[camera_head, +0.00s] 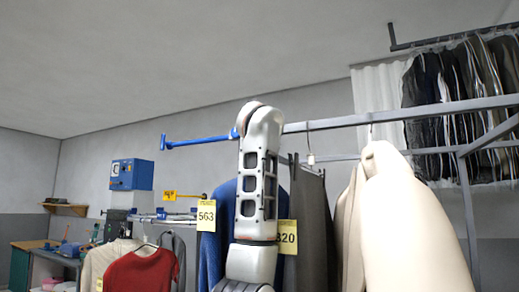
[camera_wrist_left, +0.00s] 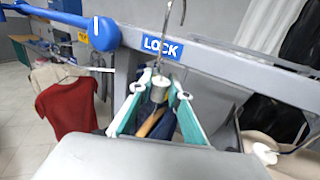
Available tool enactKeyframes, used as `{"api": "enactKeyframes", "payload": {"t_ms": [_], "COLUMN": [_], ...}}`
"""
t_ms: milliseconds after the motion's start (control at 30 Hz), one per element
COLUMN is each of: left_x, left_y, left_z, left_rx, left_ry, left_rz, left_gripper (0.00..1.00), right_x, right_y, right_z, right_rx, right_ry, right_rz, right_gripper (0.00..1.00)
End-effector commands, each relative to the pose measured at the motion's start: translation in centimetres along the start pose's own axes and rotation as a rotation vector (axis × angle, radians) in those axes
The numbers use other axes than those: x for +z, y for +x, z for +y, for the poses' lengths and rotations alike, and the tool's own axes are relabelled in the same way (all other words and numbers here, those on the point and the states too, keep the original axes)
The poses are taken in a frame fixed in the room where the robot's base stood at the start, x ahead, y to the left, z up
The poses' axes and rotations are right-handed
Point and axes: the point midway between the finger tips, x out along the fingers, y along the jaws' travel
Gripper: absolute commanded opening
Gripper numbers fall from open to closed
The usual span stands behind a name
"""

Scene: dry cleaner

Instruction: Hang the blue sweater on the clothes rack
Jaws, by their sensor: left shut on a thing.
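The blue sweater (camera_head: 215,245) hangs behind my left arm in the head view, near a yellow tag marked 563. In the wrist view, my left gripper (camera_wrist_left: 160,92) is shut on the sweater's hanger, just below its hook (camera_wrist_left: 168,40). A bit of the dark blue sweater (camera_wrist_left: 166,124) and the brown hanger shoulder show between the teal fingers. The clothes rack (camera_head: 340,122) has a grey rail with a blue end; the rail also shows in the wrist view (camera_wrist_left: 215,62). The hook crosses close to the rail beside the LOCK label; I cannot tell whether it rests on it. My right gripper is not in view.
A dark grey garment (camera_head: 310,225) and a cream coat (camera_head: 405,225) hang to the right. A red garment (camera_head: 140,268) hangs lower left. A blue box (camera_head: 132,174) is on the back wall. More dark clothes (camera_head: 450,90) hang at upper right.

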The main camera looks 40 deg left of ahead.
Motion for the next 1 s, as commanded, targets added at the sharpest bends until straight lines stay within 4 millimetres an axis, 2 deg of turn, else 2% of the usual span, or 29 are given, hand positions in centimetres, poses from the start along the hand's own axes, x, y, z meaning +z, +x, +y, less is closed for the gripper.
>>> {"api": "enactKeyframes", "payload": {"t_ms": [433, 1000], "left_x": [-0.1, -2.1], "left_y": [0.0, 0.0], "left_z": [0.0, 0.0], "left_rx": [0.000, 0.001], "left_ry": [-0.001, 0.000], "left_rz": [-0.002, -0.003], "left_gripper": [0.00, 0.00], "right_x": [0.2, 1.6], "right_y": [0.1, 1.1], "right_z": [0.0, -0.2], "right_rx": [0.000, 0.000], "right_ry": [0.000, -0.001], "right_rz": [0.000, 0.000], "right_gripper": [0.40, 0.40]}}
